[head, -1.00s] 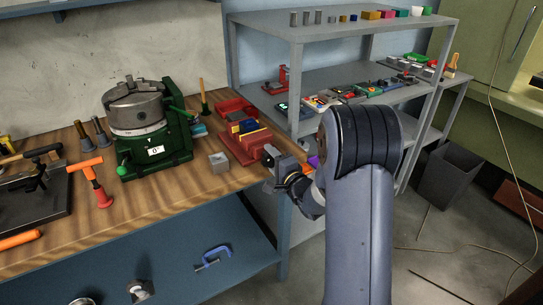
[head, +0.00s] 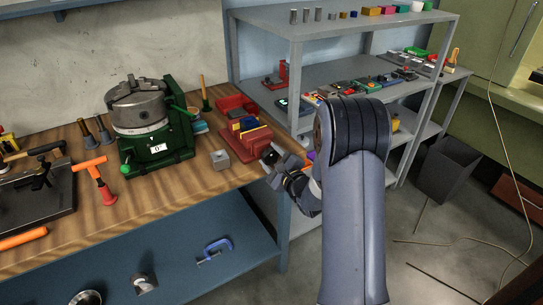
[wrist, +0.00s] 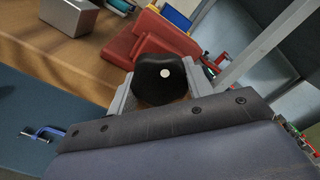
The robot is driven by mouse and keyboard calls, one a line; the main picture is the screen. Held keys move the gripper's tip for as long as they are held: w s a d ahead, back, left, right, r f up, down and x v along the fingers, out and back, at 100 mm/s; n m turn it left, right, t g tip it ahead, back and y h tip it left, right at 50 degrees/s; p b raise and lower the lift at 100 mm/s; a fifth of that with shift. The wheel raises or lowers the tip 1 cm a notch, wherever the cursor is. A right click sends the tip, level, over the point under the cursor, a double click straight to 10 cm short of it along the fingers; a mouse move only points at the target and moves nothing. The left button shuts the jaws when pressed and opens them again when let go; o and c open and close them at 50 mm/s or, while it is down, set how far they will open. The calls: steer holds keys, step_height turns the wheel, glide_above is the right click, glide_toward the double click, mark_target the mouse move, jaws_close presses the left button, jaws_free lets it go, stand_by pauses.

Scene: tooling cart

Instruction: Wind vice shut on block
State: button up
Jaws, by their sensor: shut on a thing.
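The red vice (head: 256,142) stands at the right end of the wooden bench. It also shows in the wrist view (wrist: 140,42). A blue and yellow piece (head: 243,125) sits between its jaws; I cannot tell how tightly it is held. My gripper (head: 272,158) is at the near right end of the vice, by the bench edge. In the wrist view it is shut on a rounded black knob (wrist: 160,82) with a white dot, in front of the vice body. The knob hides the spindle behind it.
A grey metal cube (head: 220,160) lies on the bench left of the vice. A green rotary table with a chuck (head: 140,108) stands further left. A grey shelf unit (head: 297,65) rises behind on the right. A blue clamp (head: 215,250) lies on the lower shelf.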

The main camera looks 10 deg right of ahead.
stand_by(0.3)
steer(key=o, duration=1)
steer(key=shift+c, duration=0.2)
steer(key=shift+f, duration=0.1)
steer(key=shift+s+f, duration=0.15)
